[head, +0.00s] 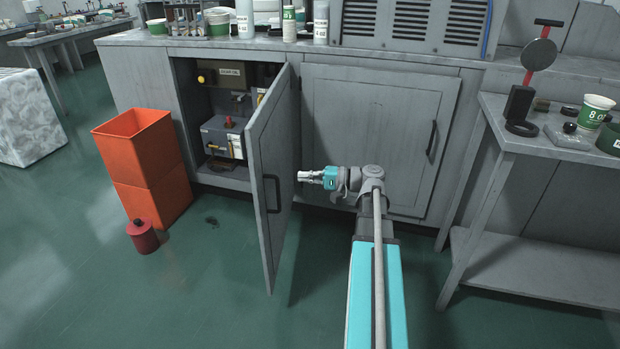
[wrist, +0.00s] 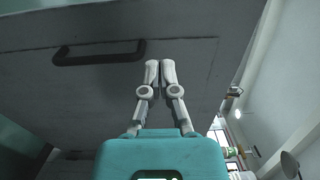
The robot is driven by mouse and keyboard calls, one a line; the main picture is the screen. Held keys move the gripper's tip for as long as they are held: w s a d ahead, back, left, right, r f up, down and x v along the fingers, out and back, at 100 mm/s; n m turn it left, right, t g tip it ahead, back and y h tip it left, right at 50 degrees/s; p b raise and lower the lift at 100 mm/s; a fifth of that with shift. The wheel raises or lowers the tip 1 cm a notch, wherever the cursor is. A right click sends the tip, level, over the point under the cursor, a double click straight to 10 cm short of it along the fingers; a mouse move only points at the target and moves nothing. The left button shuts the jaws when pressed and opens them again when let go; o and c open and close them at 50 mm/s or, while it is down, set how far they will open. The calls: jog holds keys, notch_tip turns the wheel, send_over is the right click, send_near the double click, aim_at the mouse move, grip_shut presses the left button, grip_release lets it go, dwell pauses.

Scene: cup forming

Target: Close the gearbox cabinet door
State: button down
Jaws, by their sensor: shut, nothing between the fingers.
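The grey gearbox cabinet door (head: 268,150) stands open in the head view, hinged on its right side and swung out from the cabinet. Its black handle (head: 272,194) is near the free edge of the outer face. The open cabinet (head: 222,178) shows the gearbox unit (head: 222,134) inside. My gripper (head: 300,175) is shut and empty, just right of the door's outer face, fingertips pointing at it. In the wrist view, the closed fingertips (wrist: 160,65) are close to the door face, right of the handle (wrist: 98,53). I cannot tell whether they touch it.
An orange bin (head: 148,165) and a red can (head: 142,237) stand on the floor left of the door. A closed cabinet door (head: 375,125) is behind my arm. A side table (head: 545,150) stands at the right.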

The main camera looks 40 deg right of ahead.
aim_at(259, 174)
jog(key=x, duration=1)
jog(key=shift+w+a, duration=0.2)
jog(key=shift+a, duration=0.05)
jog(key=shift+a, duration=0.2)
jog(key=shift+w+d, duration=0.1)
jog(key=shift+d, duration=0.05)
